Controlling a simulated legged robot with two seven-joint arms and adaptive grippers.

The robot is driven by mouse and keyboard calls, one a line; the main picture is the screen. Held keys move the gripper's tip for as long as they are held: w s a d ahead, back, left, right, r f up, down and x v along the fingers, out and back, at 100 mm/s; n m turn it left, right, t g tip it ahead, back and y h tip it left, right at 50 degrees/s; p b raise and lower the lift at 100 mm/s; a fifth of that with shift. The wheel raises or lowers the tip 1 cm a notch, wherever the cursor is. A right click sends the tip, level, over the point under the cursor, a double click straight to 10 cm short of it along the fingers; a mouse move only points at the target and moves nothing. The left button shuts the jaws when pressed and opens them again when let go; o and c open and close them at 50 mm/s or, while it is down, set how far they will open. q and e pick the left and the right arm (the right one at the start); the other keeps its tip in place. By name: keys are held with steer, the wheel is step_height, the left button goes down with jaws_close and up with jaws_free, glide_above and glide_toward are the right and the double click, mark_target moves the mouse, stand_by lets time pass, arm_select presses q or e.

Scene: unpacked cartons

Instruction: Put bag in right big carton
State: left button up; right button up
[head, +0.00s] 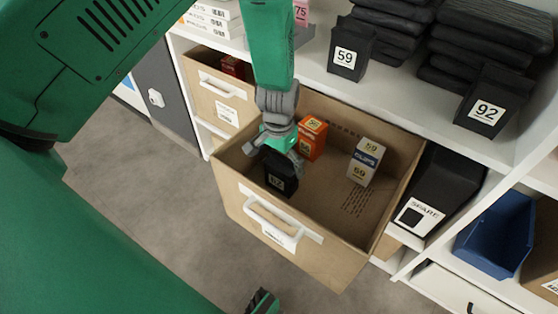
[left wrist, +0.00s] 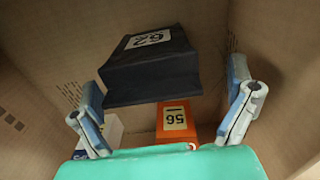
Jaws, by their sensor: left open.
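A black bag (head: 281,173) labelled 62 is in the large open cardboard carton (head: 331,262) that sticks out from the shelf. My left gripper (head: 278,150) reaches down into this carton, just above the bag. In the left wrist view the bag (left wrist: 151,68) lies ahead of and between the spread fingers of my left gripper (left wrist: 168,112), with gaps on both sides. The gripper is open and holds nothing. In the head view its fingers partly hide the bag's top. My right gripper cannot be made out.
An orange box (head: 312,138) and a white-blue box (head: 365,162) stand in the same carton. Another carton (head: 222,102) is at its left, a black SPARE bin (head: 436,192) at its right. Black bags numbered 59 (head: 348,50) and 92 (head: 486,108) stand on the shelf above.

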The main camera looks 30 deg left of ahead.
arm_select(q)
steer(key=shift+d+r, duration=0.4)
steer(key=shift+r, duration=0.05)
steer(key=r+p, duration=0.1)
steer(key=r, duration=0.2)
steer(key=r+p, duration=0.2)
steer(key=r, duration=0.2)
steer(key=r+p, duration=0.2)
steer(key=r, duration=0.1)
steer(key=shift+a+r, duration=0.3)
steer(key=shift+d+r, duration=0.3)
steer(key=shift+r, duration=0.15)
steer(key=shift+a, duration=0.2)
